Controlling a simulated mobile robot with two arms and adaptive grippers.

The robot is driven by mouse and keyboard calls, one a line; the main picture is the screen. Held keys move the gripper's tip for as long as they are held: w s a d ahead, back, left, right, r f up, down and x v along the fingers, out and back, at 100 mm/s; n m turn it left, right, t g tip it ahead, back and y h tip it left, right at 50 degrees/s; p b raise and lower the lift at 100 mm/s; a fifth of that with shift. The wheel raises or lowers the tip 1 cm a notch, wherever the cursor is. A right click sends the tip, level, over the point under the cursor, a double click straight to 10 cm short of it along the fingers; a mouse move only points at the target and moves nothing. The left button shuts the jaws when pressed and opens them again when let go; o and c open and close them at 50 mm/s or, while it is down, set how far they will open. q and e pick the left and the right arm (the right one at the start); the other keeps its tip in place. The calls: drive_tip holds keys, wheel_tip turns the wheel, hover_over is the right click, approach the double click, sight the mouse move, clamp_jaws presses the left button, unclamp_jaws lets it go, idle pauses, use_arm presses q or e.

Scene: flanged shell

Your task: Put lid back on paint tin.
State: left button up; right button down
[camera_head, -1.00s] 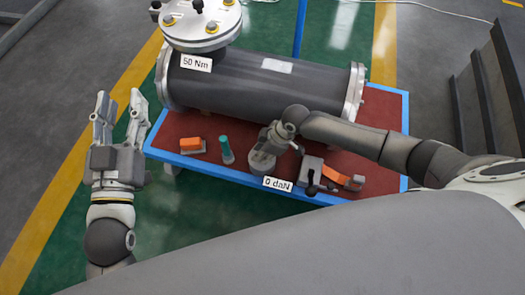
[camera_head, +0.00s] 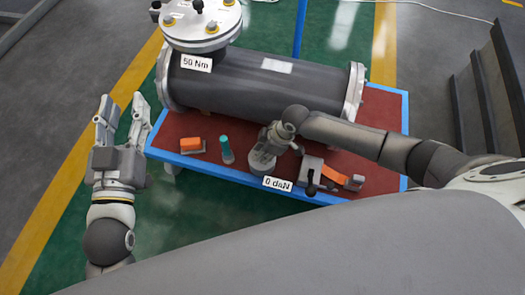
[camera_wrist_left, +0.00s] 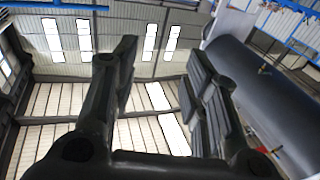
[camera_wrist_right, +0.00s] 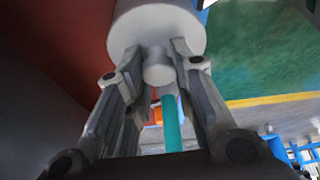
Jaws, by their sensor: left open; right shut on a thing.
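I see no clear paint tin or lid. My right gripper (camera_wrist_right: 157,68) is shut on the small round knob of a pale grey round piece (camera_wrist_right: 158,24) in the right wrist view. In the head view this grey piece (camera_head: 262,163) is at the table's front edge, under my right wrist; the right fingers are hard to make out there. My left gripper (camera_head: 121,106) is open and empty, left of the table, with its fingers pointing up the picture. In the left wrist view its two fingers (camera_wrist_left: 160,75) stand apart with nothing between them.
A dark flanged shell (camera_head: 260,83) lies along the back of the red-topped, blue-edged table (camera_head: 210,128). A bolted round cover (camera_head: 201,25) tops its left end. Along the front stand an orange-topped block (camera_head: 191,145), a teal peg (camera_head: 226,148) and a grey-and-orange fixture (camera_head: 330,174).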

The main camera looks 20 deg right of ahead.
use_arm(q)
drive_tip(key=shift+a+f+g, duration=0.1)
drive_tip(key=shift+f+g, duration=0.2)
drive_tip(key=shift+f, duration=0.1)
drive_tip(key=shift+f, duration=0.3)
drive_tip(key=shift+f+y, duration=0.15)
drive_tip(key=shift+y, duration=0.15)
use_arm(e)
drive_tip(key=c, duration=1.1)
unclamp_jaws()
drive_tip(key=shift+c, duration=0.2)
use_arm(q)
drive_tip(key=shift+r, duration=0.2)
use_arm(e)
drive_tip(key=o, duration=0.5)
drive_tip(key=shift+c, duration=0.2)
